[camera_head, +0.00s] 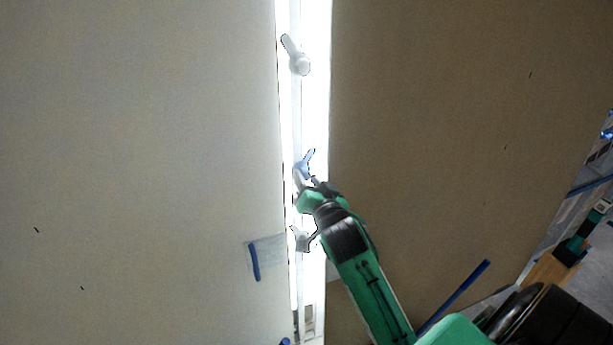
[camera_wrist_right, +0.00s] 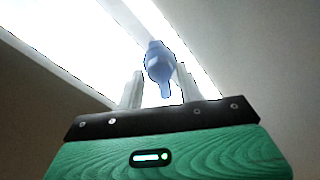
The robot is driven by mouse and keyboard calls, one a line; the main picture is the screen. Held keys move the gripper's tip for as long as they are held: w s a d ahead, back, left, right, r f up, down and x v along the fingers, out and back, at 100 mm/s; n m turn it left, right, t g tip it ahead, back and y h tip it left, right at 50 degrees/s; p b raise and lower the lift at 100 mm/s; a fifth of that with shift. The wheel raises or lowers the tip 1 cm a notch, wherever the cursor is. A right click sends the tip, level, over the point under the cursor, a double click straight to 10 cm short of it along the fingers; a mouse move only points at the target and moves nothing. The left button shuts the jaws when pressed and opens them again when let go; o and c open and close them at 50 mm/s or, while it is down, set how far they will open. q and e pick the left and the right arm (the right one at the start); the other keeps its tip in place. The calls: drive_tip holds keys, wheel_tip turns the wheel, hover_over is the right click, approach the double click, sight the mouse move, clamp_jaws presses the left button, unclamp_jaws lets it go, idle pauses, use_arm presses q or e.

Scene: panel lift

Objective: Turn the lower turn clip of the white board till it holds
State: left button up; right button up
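A bright white strip (camera_head: 314,110) runs upright between a pale panel (camera_head: 140,150) and a tan panel (camera_head: 440,130); I cannot tell which surface is the white board. On the strip are a white turn clip (camera_head: 299,62) at the top, a bluish clip (camera_head: 308,160) in the middle and a pale clip (camera_head: 302,239) lower down, partly beside my arm. My right gripper (camera_head: 309,182) is at the bluish clip. In the right wrist view the bluish clip (camera_wrist_right: 159,64) stands between the open fingers (camera_wrist_right: 158,88), with gaps visible beside its lower end. My left gripper is not in view.
A blue strip (camera_head: 255,262) marks the pale panel, left of the lowest clip. A green and black object (camera_head: 583,235) is by a wooden block (camera_head: 548,270) at the right.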

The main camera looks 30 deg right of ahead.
drive_tip(key=shift+w+d, duration=0.15)
drive_tip(key=shift+w, duration=0.45)
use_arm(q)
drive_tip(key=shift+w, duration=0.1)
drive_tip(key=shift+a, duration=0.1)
use_arm(e)
drive_tip(key=c, duration=0.6)
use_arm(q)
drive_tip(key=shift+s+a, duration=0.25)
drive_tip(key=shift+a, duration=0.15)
use_arm(e)
drive_tip(key=shift+c, duration=0.5)
